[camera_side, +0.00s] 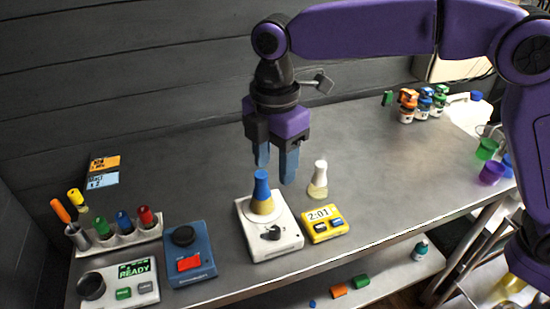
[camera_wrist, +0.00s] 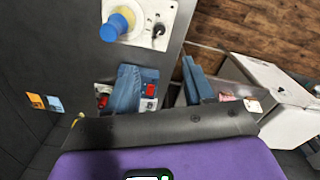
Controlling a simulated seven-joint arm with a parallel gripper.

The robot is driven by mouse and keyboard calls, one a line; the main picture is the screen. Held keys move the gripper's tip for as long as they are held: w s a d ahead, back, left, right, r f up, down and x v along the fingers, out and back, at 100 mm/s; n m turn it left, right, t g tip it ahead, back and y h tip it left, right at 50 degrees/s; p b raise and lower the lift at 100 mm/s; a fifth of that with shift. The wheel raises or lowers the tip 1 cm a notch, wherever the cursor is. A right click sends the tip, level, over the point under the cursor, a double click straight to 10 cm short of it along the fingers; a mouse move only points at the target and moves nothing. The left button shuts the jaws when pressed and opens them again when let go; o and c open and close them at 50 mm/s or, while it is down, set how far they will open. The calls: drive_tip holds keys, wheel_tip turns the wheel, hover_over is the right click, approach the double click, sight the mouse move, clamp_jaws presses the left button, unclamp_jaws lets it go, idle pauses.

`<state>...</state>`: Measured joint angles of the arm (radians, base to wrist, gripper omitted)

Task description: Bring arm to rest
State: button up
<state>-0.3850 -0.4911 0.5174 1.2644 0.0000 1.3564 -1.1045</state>
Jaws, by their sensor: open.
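My purple gripper (camera_side: 275,162) hangs above the grey bench with its two blue fingers pointing down, apart and empty. In the wrist view my gripper (camera_wrist: 160,68) shows the same two fingers with a gap between them. Below it in the side view, a flask with a blue top (camera_side: 261,186) stands upright on a white stirrer plate (camera_side: 283,243). The flask's blue top (camera_wrist: 113,27) also shows in the wrist view, at the upper left. The fingers are above and right of the flask in the side view, with no visible contact.
A white-topped flask (camera_side: 318,182) and a yellow timer (camera_side: 323,226) stand right of the stirrer. Capped bottles (camera_side: 406,107) stand at the back right.

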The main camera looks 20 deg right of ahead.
drive_tip(key=s+d+f+m, duration=0.2)
drive_tip(key=s+d+m, duration=0.1)
drive_tip(key=s+d, duration=0.5)
drive_tip(key=s+d+f+m, duration=0.2)
drive_tip(key=s+d, duration=0.6)
drive_tip(key=d, duration=0.6)
drive_tip(key=s+d+f+m, duration=0.2)
drive_tip(key=s+d+m, duration=0.3)
drive_tip(key=s+d, duration=0.3)
drive_tip(key=d, duration=0.3)
drive_tip(key=shift+d, duration=0.1)
